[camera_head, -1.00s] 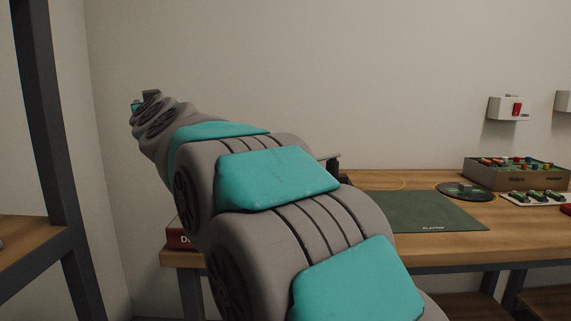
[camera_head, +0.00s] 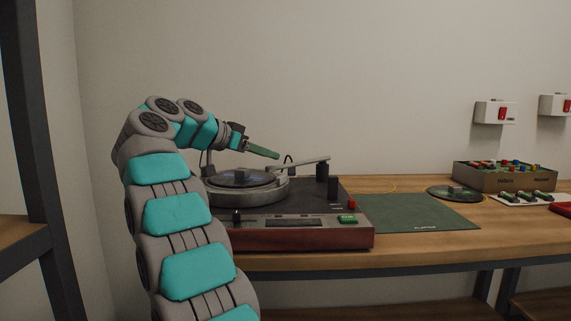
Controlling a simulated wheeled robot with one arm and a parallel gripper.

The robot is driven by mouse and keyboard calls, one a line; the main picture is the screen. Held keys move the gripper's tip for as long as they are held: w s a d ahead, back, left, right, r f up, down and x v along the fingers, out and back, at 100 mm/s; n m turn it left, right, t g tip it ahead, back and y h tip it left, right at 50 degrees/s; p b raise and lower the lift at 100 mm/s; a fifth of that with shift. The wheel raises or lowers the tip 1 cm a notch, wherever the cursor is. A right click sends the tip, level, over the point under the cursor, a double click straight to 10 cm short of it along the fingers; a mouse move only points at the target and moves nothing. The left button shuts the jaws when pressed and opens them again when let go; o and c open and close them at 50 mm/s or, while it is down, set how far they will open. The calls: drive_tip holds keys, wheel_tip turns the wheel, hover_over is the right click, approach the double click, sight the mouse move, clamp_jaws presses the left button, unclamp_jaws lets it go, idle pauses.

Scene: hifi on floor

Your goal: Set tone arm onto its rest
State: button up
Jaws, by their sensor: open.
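The turntable (camera_head: 300,238) stands on the wooden bench, its left part hidden behind my arm. The tone arm (camera_head: 300,163) is a pale bar reaching left from the dark posts at the back right, over the platter (camera_head: 262,194). Its left end is over the record (camera_head: 238,179). Two dark posts, a taller one (camera_head: 322,171) and a shorter one (camera_head: 333,188), stand at the right; I cannot tell which is the rest. My gripper (camera_head: 273,154) is open, above the platter and up and left of the tone arm. It appears apart from the tone arm.
A green mat (camera_head: 420,212) lies right of the turntable. Beyond it are a loose record (camera_head: 455,193) and a box of coloured parts (camera_head: 505,178). White switch boxes (camera_head: 494,112) hang on the wall. A shelf post (camera_head: 28,110) stands at the left.

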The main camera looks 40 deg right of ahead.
drive_tip(key=b, duration=0.2)
approach(301, 163)
drive_tip(key=x, duration=0.5)
drive_tip(key=shift+w+a+f, duration=0.25)
drive_tip(key=shift+w+f, duration=0.1)
drive_tip(key=shift+f, duration=0.05)
clamp_jaws()
idle(0.9)
